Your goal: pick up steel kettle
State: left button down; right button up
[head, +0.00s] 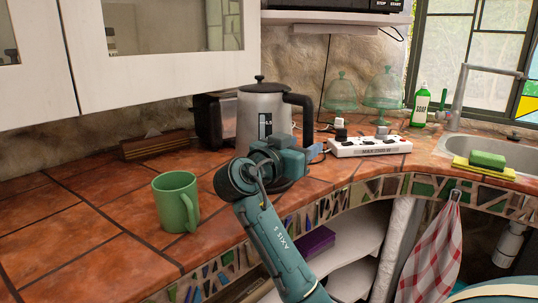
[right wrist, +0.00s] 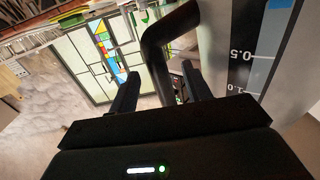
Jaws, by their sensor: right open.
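The steel kettle (head: 262,108) stands upright on the tiled counter, with a black lid and a black handle on its right side. My right arm hides its lower right part in the head view. In the right wrist view the kettle's scaled side (right wrist: 250,70) fills the right, and its dark handle (right wrist: 155,50) curves down toward the space between the fingers. My right gripper (right wrist: 160,88) is open, its two fingers apart near the handle; I cannot tell whether they touch it. In the head view its fingers are mostly hidden by my wrist. My left gripper is not in view.
A green mug (head: 176,203) stands left of my arm. A white power strip (head: 369,146) lies right of the kettle. A dark toaster (head: 208,118) is behind the kettle's left. Glass domes (head: 341,93), a soap bottle (head: 420,105) and the sink are further right.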

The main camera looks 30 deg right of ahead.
jog(key=x, duration=0.4)
jog(key=shift+d+f, duration=0.1)
jog(key=shift+d, duration=0.2)
grip_shut()
dwell(0.5)
dwell(0.6)
jog(key=shift+r, duration=0.3)
